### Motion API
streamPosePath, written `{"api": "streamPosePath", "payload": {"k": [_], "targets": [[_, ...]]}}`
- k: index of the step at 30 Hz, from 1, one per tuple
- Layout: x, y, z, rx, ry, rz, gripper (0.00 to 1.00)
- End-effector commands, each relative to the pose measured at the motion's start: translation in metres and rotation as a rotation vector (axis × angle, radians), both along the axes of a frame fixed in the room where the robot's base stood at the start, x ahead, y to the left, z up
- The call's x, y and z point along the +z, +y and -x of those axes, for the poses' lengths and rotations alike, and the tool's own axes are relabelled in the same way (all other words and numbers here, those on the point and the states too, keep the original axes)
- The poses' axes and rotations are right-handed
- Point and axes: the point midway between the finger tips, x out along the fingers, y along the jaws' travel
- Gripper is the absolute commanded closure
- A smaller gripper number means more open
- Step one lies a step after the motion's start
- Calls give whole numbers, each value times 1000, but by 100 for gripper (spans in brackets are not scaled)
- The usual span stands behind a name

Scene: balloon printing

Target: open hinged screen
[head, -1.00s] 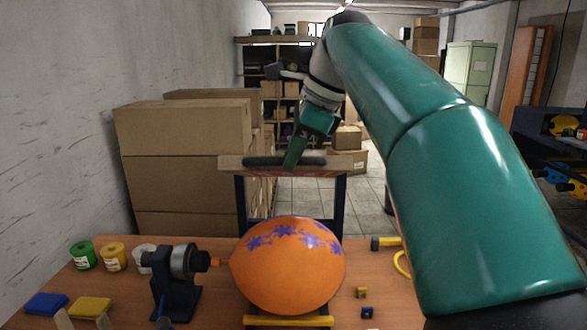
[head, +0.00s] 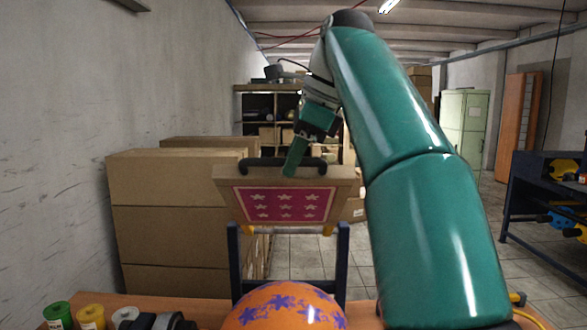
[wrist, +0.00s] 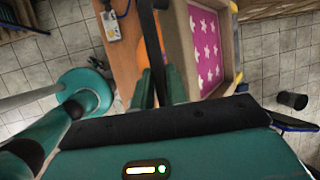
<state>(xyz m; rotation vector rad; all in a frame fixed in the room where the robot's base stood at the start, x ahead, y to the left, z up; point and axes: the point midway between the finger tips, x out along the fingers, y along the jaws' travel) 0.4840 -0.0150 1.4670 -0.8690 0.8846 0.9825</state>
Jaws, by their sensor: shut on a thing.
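The hinged screen (head: 240,205) is a wooden frame with a magenta panel of pale stars. In the head view it stands tilted up on a dark stand (head: 341,262), its printed face toward the camera. A black handle (head: 258,163) runs along its top edge. My gripper (head: 291,170) is shut on the handle, near its middle. In the wrist view the screen (wrist: 208,48) shows beyond my gripper; the fingertips are partly hidden there. The orange balloon (head: 255,318) with purple flowers sits below and in front of the screen, cut off by the lower edge.
Green, yellow and white pots (head: 90,316) stand at the table's left, beside a dark device (head: 165,322). Cardboard boxes (head: 165,205) are stacked behind on the left. A dark workbench (head: 535,205) stands at the right. Tiled floor is clear behind the stand.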

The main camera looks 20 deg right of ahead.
Motion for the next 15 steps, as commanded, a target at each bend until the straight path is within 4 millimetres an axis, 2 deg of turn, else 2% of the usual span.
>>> {"api": "streamPosePath", "payload": {"k": [1, 15], "targets": [[-4, -5, -6, -12, 7, 5, 100], [2, -6, -7, -10, 10, 6, 100]]}}
